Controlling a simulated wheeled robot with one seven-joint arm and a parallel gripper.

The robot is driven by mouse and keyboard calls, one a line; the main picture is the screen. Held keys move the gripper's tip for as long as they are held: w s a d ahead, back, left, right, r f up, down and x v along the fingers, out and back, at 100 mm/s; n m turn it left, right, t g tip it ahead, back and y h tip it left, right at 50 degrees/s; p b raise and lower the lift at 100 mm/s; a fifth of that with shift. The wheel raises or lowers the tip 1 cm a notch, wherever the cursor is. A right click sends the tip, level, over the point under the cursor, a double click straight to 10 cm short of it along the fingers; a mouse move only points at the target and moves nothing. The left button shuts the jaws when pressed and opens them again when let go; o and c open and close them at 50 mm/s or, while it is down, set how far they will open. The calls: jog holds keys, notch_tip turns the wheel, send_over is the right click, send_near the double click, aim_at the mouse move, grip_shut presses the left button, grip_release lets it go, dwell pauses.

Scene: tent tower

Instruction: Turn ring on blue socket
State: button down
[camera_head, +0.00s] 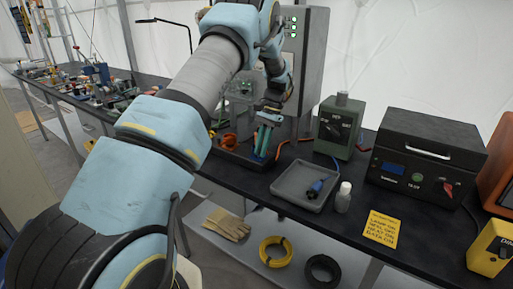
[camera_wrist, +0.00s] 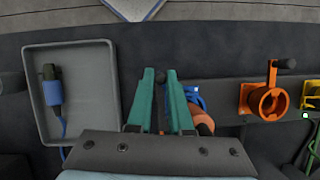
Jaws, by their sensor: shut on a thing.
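My gripper (camera_wrist: 161,78) has its two teal fingers a little apart, closed around the ring at the blue socket. The ring itself is mostly hidden by the fingers, and its turn cannot be told. Part of the blue socket (camera_wrist: 193,96) shows just right of the right finger in the wrist view. An orange plug body (camera_wrist: 204,122) sits against it.
A grey tray (camera_head: 285,188) with a blue plug (camera_head: 315,188) stands beside my gripper. An orange socket (camera_wrist: 268,98) and a yellow socket (camera_wrist: 312,98) lie right of it in the wrist view. A green box (camera_head: 338,130) and small bottle (camera_head: 343,198) stand nearby.

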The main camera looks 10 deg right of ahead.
jog(key=shift+w+d+n+g+h, duration=0.3)
jog(key=shift+d+n+h, duration=0.45)
jog(key=shift+n, duration=1)
jog(key=shift+w+d+n+g+h, duration=0.3)
jog(key=shift+d+n+h, duration=0.35)
jog(key=shift+n, duration=1.05)
jog(key=shift+w+d+n+g+h, duration=0.2)
jog(key=shift+w+d+n+h, duration=0.25)
jog(key=shift+d+n, duration=0.9)
jog(key=shift+a+n, duration=0.35)
jog(key=shift+n, duration=0.15)
jog(key=c, duration=0.8)
grip_release()
jog(key=shift+c, duration=0.2)
jog(key=shift+r, duration=0.1)
jog(key=b+v, duration=0.2)
jog(key=v, duration=0.8)
jog(key=shift+r+b, duration=0.25)
jog(key=shift+b, duration=0.1)
jog(key=shift+w, duration=0.15)
jog(key=shift+a, duration=0.1)
